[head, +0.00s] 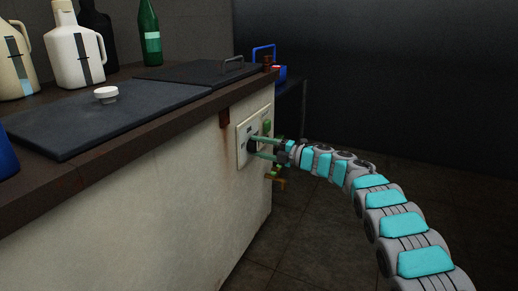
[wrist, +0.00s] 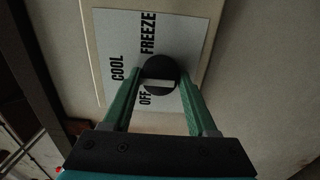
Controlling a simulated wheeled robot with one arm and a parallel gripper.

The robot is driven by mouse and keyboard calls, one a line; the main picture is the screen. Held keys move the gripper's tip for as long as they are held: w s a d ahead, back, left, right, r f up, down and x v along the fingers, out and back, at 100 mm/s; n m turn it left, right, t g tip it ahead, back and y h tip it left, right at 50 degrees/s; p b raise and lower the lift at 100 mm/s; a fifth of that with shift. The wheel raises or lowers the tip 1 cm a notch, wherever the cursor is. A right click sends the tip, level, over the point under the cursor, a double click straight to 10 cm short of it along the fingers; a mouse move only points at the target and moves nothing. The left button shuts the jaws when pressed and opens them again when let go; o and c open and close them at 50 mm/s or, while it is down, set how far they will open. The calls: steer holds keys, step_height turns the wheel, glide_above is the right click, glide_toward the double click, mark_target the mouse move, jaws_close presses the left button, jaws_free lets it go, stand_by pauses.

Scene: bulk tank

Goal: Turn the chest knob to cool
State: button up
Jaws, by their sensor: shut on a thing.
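The chest knob (wrist: 160,70) is a dark round knob with a pale bar, on a label plate (wrist: 185,38) reading OFF, COOL and FREEZE. In the head view the knob (head: 252,145) sits on a pale panel (head: 242,153) on the chest's side. My gripper (wrist: 160,76) has its green fingers on both sides of the knob and is shut on it. It also shows in the head view (head: 259,147), reaching the panel from the right. The pale bar lies roughly crosswise between the fingers, near OFF in the wrist view; I cannot tell which end points.
A green piece (head: 267,126) is beside the knob on the panel. The floor (head: 315,225) around my arm looks clear.

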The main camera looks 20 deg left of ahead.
steer(key=shift+s+f, duration=0.1)
steer(key=o, duration=1.4)
steer(key=shift+c, duration=0.2)
steer(key=shift+d, duration=0.1)
steer(key=d, duration=0.7)
steer(key=shift+s+d+p, duration=0.25)
steer(key=shift+d+p, duration=0.05)
